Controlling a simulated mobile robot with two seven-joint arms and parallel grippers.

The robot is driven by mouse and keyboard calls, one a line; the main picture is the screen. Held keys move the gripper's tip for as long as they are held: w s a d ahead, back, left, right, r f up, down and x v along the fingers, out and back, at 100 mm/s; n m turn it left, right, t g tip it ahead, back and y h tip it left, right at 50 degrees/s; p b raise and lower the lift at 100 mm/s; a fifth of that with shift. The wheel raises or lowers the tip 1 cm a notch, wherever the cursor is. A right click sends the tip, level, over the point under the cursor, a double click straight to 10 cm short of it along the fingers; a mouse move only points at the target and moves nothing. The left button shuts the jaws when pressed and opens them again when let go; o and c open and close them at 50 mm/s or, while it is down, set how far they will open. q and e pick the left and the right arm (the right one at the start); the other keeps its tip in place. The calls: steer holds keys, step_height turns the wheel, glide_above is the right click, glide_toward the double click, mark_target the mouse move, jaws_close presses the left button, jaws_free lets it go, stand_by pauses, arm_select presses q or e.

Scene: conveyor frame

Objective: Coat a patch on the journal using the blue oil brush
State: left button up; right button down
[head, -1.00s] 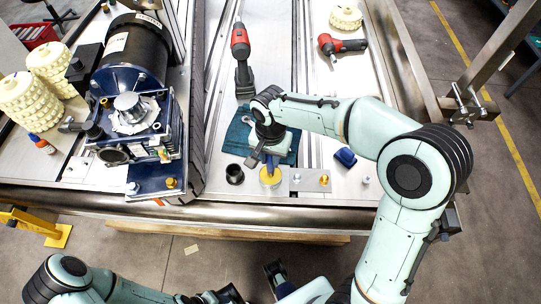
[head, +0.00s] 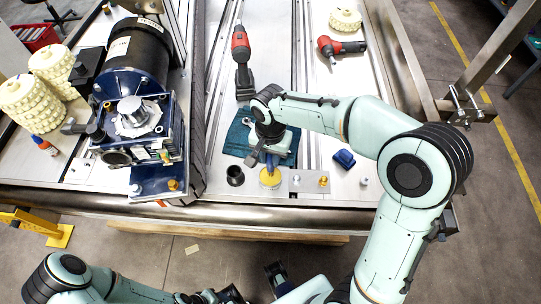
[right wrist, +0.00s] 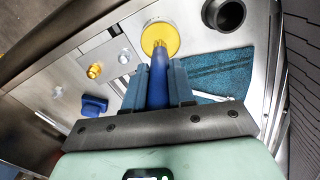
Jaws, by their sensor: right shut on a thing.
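My right gripper (head: 264,150) is shut on the blue oil brush, whose blue handle (right wrist: 158,80) runs between the fingers (right wrist: 159,88) in the right wrist view. The brush points down and its tip is over the round yellow oil dish (head: 270,179); the dish also shows in the right wrist view (right wrist: 160,39). Whether the bristles touch the dish I cannot tell. The journal appears to be the bright metal shaft (head: 131,108) on top of the blue gearbox at the left. My left arm is low at the left edge; its finger opening is not clear.
A black cup (head: 235,175) stands left of the dish. A teal cloth (head: 237,138) lies behind it. A metal plate with a brass fitting (head: 309,182) and a blue block (head: 344,158) lie to the right. Red-black power tools (head: 241,60) (head: 340,46) lie farther back.

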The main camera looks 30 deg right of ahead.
steer(key=shift+r+p, duration=1.75)
steer(key=shift+r, duration=1)
arm_select(q)
steer(key=r, duration=0.1)
steer(key=w+r, duration=0.1)
steer(key=r, duration=0.2)
steer(key=shift+w+r, duration=0.1)
steer(key=shift+w, duration=0.2)
arm_select(e)
steer(key=shift+f, duration=0.1)
